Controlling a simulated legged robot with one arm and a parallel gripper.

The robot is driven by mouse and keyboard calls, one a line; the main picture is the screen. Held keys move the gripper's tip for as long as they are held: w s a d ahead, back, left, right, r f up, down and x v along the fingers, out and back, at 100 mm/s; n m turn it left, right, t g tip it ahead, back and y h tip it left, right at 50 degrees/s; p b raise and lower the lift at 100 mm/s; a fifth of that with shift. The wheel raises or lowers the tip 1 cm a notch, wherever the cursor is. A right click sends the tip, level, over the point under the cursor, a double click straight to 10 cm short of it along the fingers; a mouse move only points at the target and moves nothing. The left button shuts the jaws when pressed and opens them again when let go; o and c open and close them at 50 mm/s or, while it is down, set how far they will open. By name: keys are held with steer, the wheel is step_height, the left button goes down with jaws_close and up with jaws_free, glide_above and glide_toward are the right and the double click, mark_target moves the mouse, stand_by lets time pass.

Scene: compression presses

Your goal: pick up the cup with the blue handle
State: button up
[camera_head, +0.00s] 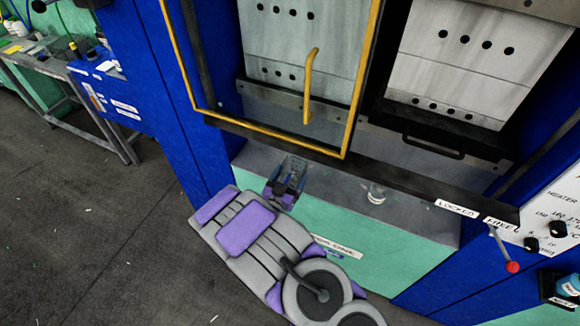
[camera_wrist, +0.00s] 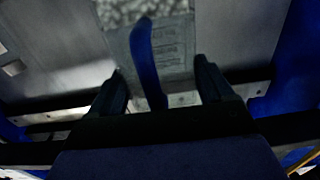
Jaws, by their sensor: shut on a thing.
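The cup with the blue handle (camera_wrist: 172,48) fills the upper middle of the wrist view. It is a clear-grey cup with markings on its wall and pale granular contents at the top. Its blue handle (camera_wrist: 146,62) runs between my fingers. My gripper (camera_wrist: 158,72) is shut on this cup, one dark finger on each side of the handle; the exact contact is hard to see. In the head view my gripper (camera_head: 286,186) is at the left end of the grey ledge, with the cup (camera_head: 293,165) small just beyond it. Whether the cup touches the ledge is unclear.
A second small pale cup (camera_head: 376,194) stands on the grey ledge (camera_head: 335,190) to the right. The press's yellow-framed guard (camera_head: 345,130) is above and behind. A red-knobbed lever (camera_head: 512,266) is at right. A cluttered side table (camera_head: 60,70) stands far left. The floor at left is open.

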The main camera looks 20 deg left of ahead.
steer(key=s+d+p, duration=0.1)
steer(key=s+d, duration=0.1)
steer(key=s, duration=0.6)
steer(key=shift+d+r, duration=0.2)
steer(key=shift+r, duration=0.2)
steer(key=shift+s, duration=0.15)
